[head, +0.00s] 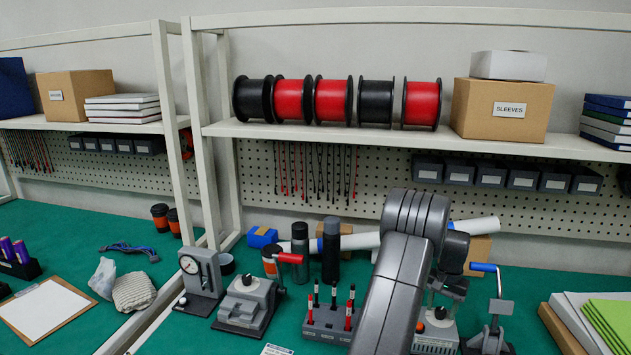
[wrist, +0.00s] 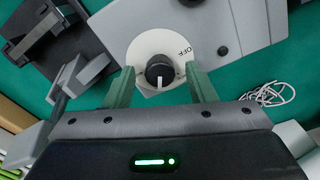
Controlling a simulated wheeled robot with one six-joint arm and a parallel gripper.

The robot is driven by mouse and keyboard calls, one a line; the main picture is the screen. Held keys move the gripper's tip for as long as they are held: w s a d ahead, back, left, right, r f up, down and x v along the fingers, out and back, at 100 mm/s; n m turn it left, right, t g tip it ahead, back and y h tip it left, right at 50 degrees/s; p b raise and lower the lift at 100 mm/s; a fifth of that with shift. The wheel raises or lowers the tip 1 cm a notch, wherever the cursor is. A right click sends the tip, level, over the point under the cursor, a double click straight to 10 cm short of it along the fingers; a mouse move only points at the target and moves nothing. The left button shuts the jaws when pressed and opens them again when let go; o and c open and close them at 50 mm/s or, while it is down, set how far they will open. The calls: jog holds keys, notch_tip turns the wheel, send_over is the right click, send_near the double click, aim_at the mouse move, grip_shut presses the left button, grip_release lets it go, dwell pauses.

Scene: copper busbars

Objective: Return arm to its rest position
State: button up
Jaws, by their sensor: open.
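My gripper (wrist: 161,88) shows in the wrist view with its two green fingers apart. Between and just beyond the fingertips is a black knob (wrist: 160,72) with a white pointer line, on a round pale dial plate marked "OFF". The fingers stand on either side of the knob, and I see no clear contact. The plate sits on a grey device (wrist: 215,25).
In the head view a red-handled press (head: 245,303), a dial gauge stand (head: 199,275), a pen block (head: 328,322) and a blue-handled press (head: 490,325) stand close around my arm. The shelf (head: 390,138) holds cable spools. A white cord (wrist: 268,95) lies right of the fingers.

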jog(key=n+p, duration=0.1)
jog(key=n, duration=0.3)
jog(key=n+p, duration=0.2)
jog(key=n, duration=0.2)
jog(key=shift+r+n, duration=0.1)
jog(key=shift+n, duration=0.2)
jog(key=n+p, duration=0.3)
jog(key=n, duration=0.2)
jog(key=shift+r+n+p, duration=0.1)
jog(key=shift+n+p, duration=0.2)
jog(key=shift+p, duration=0.05)
jog(key=shift+n+p, duration=0.75)
jog(key=shift+n, duration=0.15)
jog(key=shift+f, duration=0.2)
